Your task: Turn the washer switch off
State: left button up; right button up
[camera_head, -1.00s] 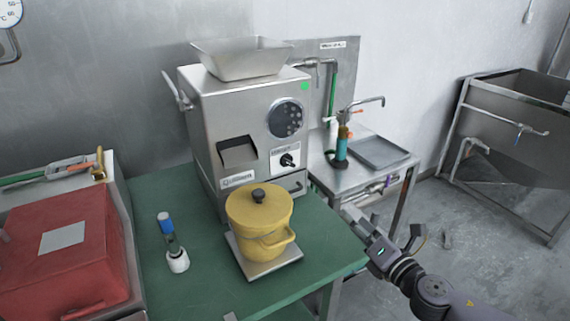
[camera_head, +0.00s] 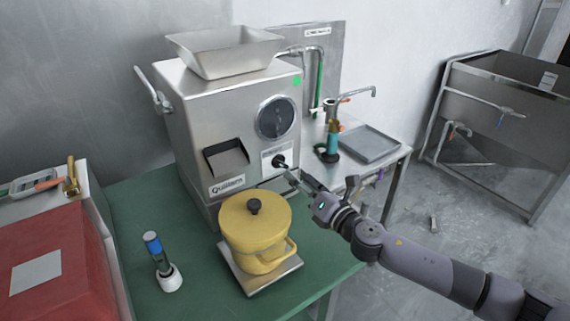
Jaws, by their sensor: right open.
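A steel bean grinder (camera_head: 192,112) stands on the green table, with a hopper on top, a round dark dial and a chute on its front. A black rotary switch (camera_head: 279,161) sits on a white plate at the lower right of the grinder's front. My right gripper (camera_head: 294,178) comes in from the right, with its fingertips close to the switch, slightly below and right of it. It is open; I cannot tell whether a finger touches the knob. My left gripper is out of view.
A yellow lidded pot (camera_head: 250,228) stands on a metal plate in front of the grinder. A blue-topped tool (camera_head: 153,243) stands in a white holder to its left. A red box (camera_head: 75,255) is at the far left. A side table with a tray (camera_head: 372,143) and taps is behind my right arm.

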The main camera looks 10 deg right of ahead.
aim_at(284, 166)
jog(key=x, duration=0.6)
jog(key=shift+w+a, duration=0.2)
jog(key=shift+w, duration=0.3)
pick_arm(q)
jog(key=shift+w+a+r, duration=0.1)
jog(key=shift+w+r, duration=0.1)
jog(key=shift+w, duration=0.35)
pick_arm(e)
jog(key=shift+c, duration=0.4)
jog(key=c, duration=1.1)
